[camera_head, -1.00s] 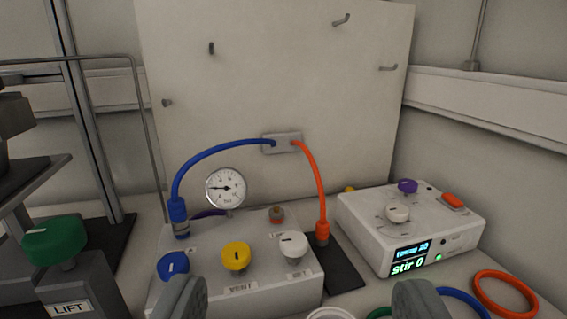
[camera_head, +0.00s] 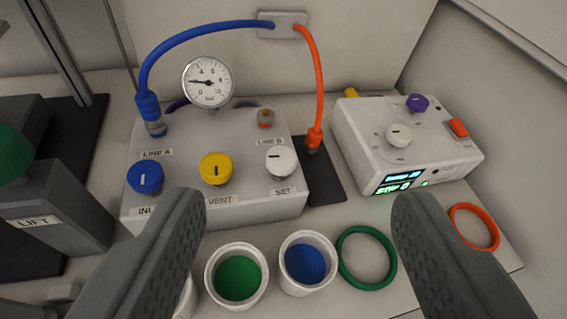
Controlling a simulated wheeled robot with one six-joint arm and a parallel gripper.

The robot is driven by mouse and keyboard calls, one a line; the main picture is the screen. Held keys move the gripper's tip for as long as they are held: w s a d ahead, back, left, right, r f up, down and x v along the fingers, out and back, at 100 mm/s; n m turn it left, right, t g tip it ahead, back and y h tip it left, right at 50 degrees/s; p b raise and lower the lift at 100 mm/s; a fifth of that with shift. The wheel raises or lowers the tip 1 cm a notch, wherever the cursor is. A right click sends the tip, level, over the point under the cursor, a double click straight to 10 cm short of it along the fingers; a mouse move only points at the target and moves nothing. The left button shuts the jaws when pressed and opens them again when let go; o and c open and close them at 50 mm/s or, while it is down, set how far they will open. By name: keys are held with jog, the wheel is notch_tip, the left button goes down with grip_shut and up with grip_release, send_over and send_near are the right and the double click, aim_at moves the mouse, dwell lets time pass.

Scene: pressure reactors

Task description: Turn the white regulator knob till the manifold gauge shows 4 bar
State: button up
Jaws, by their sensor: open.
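The white regulator knob (camera_head: 281,161) sits above the SET label at the right of the grey manifold box (camera_head: 250,208). A short dark line marks its top. The round manifold gauge (camera_head: 208,82) stands at the back of the box. Its needle points left, below the 4 mark; the exact value is too small to read. My gripper (camera_head: 298,203) is open and empty. Its two fingers are wide apart in the foreground, and the white knob lies beyond them, between them in the picture. Neither finger appears to touch it.
A yellow VENT knob (camera_head: 216,168) and a blue knob (camera_head: 145,177) are left of the white one. Blue (camera_head: 205,32) and orange (camera_head: 317,80) hoses arch up behind. A stirrer box (camera_head: 365,135) stands right. Cups with green (camera_head: 238,278) and blue (camera_head: 305,263) contents stand in front.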

jog(key=w+n+g, duration=0.3)
jog(key=w+g, duration=0.3)
jog(key=w, duration=0.4)
jog(key=n+g, duration=0.3)
jog(key=g, duration=0.5)
send_over(283, 156)
jog(key=f, duration=0.1)
notch_tip(283, 156, down, 18)
jog(key=shift+r, duration=0.2)
jog(key=c, duration=1)
jog(key=shift+o, duration=0.2)
